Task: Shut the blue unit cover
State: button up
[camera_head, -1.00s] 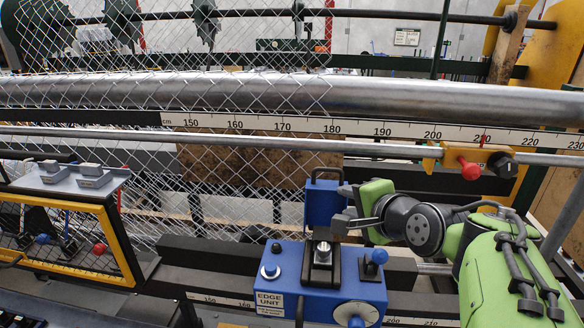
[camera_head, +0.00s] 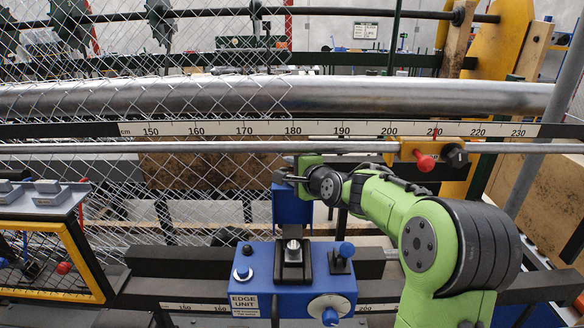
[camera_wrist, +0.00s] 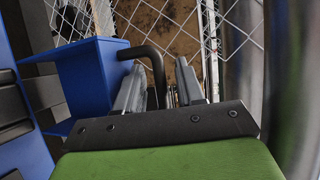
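The blue edge unit (camera_head: 262,291) is on the black rail, labelled EDGE UNIT, with a knob and dial on it. Its blue cover (camera_head: 292,212) stands upright behind the body, open. The cover also shows at the left of the wrist view (camera_wrist: 92,75). A black bent handle (camera_wrist: 153,62) sticks out from the cover's end. My gripper (camera_head: 285,177) is at the cover's top. In the wrist view my gripper (camera_wrist: 160,72) has its two grey fingers apart, with the handle bar between them in the picture. Contact with the handle cannot be told.
A chain-link mesh (camera_head: 80,180) hangs close behind the cover. A thick steel roller (camera_head: 420,95) and a thinner bar (camera_head: 240,147) run across behind. A yellow bracket with a red knob (camera_head: 424,162) is at right. A yellow-framed guard (camera_head: 85,262) is at left.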

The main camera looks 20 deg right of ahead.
jog(key=shift+c, duration=0.2)
grip_shut()
dwell(0.3)
